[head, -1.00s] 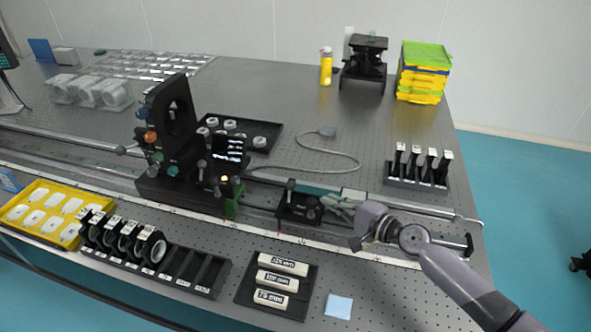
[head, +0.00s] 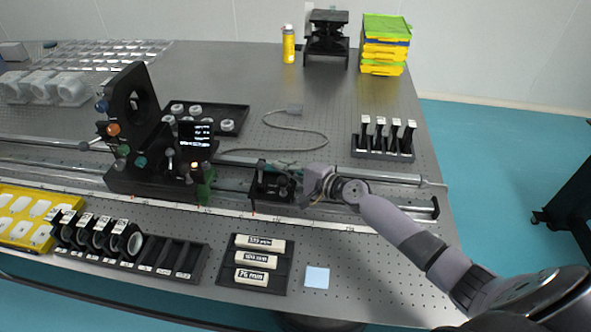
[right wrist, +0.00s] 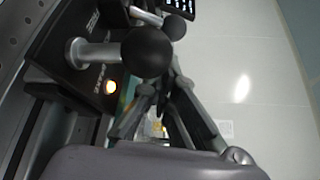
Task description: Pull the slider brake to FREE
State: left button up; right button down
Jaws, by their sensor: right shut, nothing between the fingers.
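A small black slider carriage (head: 270,182) sits on the long rail, with a dark knob (head: 261,164) standing on it. In the right wrist view, a black ball knob (right wrist: 148,52) on a metal stem is close, at the upper left, beside a black block with white lettering I cannot fully read. My right gripper (head: 290,172) is at the right side of the small carriage, its fingers partly hidden. In the right wrist view its fingers (right wrist: 174,72) are together and empty, just below and right of the ball. I cannot tell if they touch it. My left gripper is not in view.
A larger black unit (head: 135,180) with a lit display (head: 195,137) and amber light stands left on the rail. In front are a tray (head: 226,262) of labelled white blocks and a blue pad (head: 316,277). A black holder rack (head: 383,151) stands at right.

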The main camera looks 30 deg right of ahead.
jog(key=shift+x, duration=1.2)
jog(key=shift+w+a, duration=0.2)
jog(key=shift+w, duration=0.15)
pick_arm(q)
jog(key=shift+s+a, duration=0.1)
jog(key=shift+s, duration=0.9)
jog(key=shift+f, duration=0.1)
